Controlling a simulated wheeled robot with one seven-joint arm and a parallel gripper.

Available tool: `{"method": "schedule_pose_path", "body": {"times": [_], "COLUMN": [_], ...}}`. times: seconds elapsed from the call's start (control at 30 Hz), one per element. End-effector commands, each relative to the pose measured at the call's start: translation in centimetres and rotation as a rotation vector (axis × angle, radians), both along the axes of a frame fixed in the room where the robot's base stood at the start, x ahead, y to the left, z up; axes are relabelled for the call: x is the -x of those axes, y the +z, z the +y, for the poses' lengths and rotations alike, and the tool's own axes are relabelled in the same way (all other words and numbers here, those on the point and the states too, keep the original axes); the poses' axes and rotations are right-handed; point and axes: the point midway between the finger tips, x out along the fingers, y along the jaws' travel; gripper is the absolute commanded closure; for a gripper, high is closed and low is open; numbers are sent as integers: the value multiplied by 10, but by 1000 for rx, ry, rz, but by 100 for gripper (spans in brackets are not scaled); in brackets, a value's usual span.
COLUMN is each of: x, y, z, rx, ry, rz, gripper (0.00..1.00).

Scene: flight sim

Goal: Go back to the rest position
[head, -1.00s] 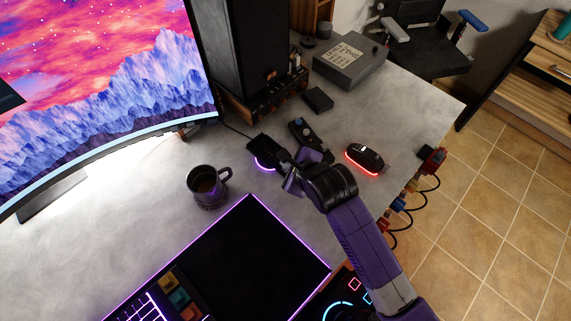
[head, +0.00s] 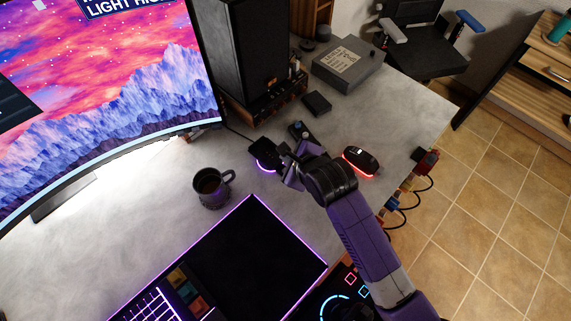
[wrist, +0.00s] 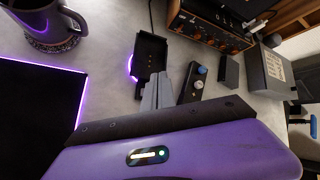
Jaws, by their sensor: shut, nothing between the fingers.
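My gripper (head: 286,168) is shut and empty, at the end of my purple and black arm above the grey desk (head: 110,210). In the head view its tip is over the near side of a small black tray (head: 264,152) with a purple glow. In the wrist view the shut grey fingers (wrist: 157,90) point toward that tray (wrist: 150,54). In the head view my arm partly hides this device (head: 297,130).
A full dark mug (head: 211,186) stands left of my gripper. A black mouse (head: 361,161) with a red glow is to its right. A purple-edged black mat (head: 255,245) lies in front. A speaker (head: 252,52), curved monitor (head: 150,75) and grey box (head: 348,65) stand behind.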

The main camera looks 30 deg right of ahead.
Motion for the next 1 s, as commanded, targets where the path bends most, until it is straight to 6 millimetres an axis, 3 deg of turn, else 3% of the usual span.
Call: {"method": "schedule_pose_path", "body": {"times": [0.03,0.17,0.77,0.9,1.0], "x": [0,0,0,-5,-18], "y": [10,17,16,21,40], "z": [0,0,0,0,1], "rx": [0,-1,6,94,238], "ry": [0,-1,6,90,212], "rz": [0,0,0,-28,-112], "gripper": [100,100,100,100,100]}}
